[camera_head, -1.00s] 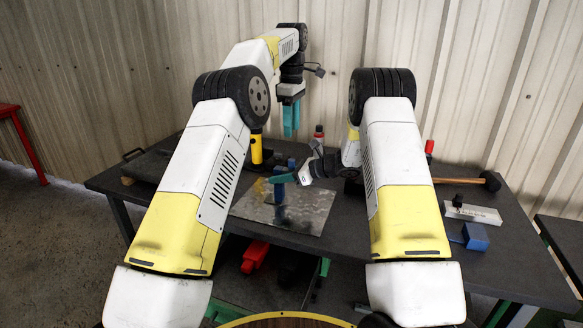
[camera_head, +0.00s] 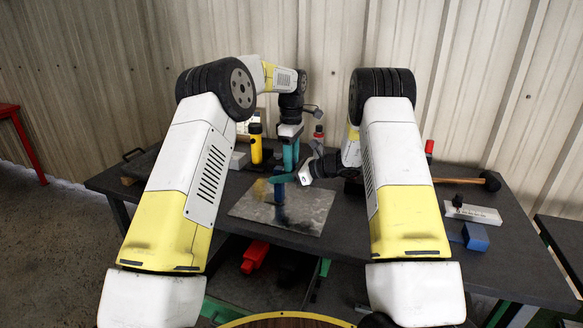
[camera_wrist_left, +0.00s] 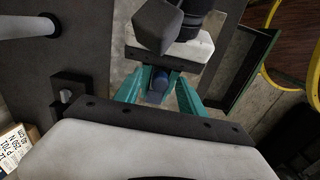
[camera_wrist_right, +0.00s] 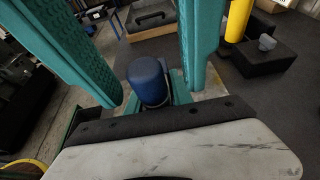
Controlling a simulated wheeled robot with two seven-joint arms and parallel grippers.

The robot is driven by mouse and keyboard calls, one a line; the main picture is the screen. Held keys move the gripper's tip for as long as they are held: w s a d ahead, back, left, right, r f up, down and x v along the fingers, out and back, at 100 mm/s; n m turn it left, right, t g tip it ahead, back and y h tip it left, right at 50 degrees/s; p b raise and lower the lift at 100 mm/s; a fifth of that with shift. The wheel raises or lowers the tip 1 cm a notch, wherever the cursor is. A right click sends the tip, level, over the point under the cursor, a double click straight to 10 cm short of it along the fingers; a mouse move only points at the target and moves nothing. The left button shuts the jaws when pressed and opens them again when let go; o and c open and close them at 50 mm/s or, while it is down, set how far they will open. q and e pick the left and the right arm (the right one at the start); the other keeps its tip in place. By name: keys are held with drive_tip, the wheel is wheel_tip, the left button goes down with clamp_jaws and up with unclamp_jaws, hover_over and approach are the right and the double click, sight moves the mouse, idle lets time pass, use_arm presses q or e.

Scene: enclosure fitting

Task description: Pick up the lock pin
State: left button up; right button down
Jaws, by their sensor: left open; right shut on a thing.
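The lock pin appears to be the blue round-topped piece (camera_head: 280,194) held upright above the grey metal plate (camera_head: 300,208). My right gripper (camera_head: 277,179), pointing left, is shut on it. Its blue top (camera_wrist_right: 149,80) shows above those fingers in the right wrist view. My left gripper (camera_head: 290,158) points down from above and is open. In the left wrist view its teal fingers (camera_wrist_left: 158,98) are spread on either side of the blue top (camera_wrist_left: 157,80). Whether they touch it I cannot tell. The head view hides the pin's upper part behind the fingers.
A hammer (camera_head: 460,181), a white block (camera_head: 472,211) and a blue block (camera_head: 475,236) lie at the right. The plate's front is clear.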

use_arm(q)
drive_tip(key=shift+f, duration=0.1)
drive_tip(key=shift+c, duration=0.2)
clamp_jaws()
wheel_tip(320, 180, up, 10)
drive_tip(key=shift+r, duration=0.1)
idle(0.4)
use_arm(e)
drive_tip(key=c, duration=1.1)
unclamp_jaws()
drive_tip(key=shift+o, duration=0.2)
